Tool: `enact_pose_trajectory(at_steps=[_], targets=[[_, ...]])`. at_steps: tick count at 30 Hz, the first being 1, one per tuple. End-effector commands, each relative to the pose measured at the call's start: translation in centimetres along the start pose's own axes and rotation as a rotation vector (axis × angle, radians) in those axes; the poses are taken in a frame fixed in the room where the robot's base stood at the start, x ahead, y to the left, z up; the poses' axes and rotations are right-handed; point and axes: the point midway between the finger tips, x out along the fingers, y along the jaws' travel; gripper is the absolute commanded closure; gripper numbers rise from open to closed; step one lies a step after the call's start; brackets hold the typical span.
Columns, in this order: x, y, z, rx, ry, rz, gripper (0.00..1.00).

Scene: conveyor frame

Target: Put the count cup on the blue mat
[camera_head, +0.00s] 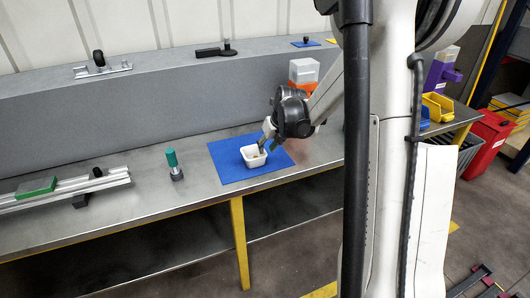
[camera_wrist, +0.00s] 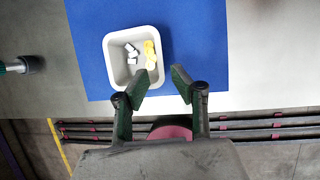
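The count cup (camera_head: 250,161) is a small white, square, open container standing upright on the blue mat (camera_head: 228,172). It also shows in the wrist view (camera_wrist: 110,66), with a few small white and yellow pieces inside. The blue mat fills much of the upper wrist view (camera_wrist: 200,45). My gripper (camera_head: 264,146) is right beside the cup, at its upper right in the head view.
A green-topped tool (camera_head: 173,164) stands left of the mat. A rail with a green block (camera_head: 37,188) lies farther left. An orange and clear box (camera_head: 303,72) stands behind my arm. The bench's front edge runs close below the mat.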

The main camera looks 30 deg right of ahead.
Motion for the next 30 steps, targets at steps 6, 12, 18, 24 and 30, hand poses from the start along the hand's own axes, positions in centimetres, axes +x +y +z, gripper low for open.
enact_pose_trajectory(at_steps=[6, 12, 18, 24, 30], targets=[[-4.0, 0.0, 0.0, 0.001, 0.0, 0.0, 0.76], [-6.6, 0.0, 0.0, 0.0, 0.0, 0.0, 0.76], [-7.9, 0.1, -0.1, -0.011, 0.0, -0.001, 0.76], [-10.4, 2.9, -1.2, -0.267, -0.01, -0.012, 0.76], [-14.5, 7.6, -4.0, -0.79, -0.026, -0.041, 0.76]])
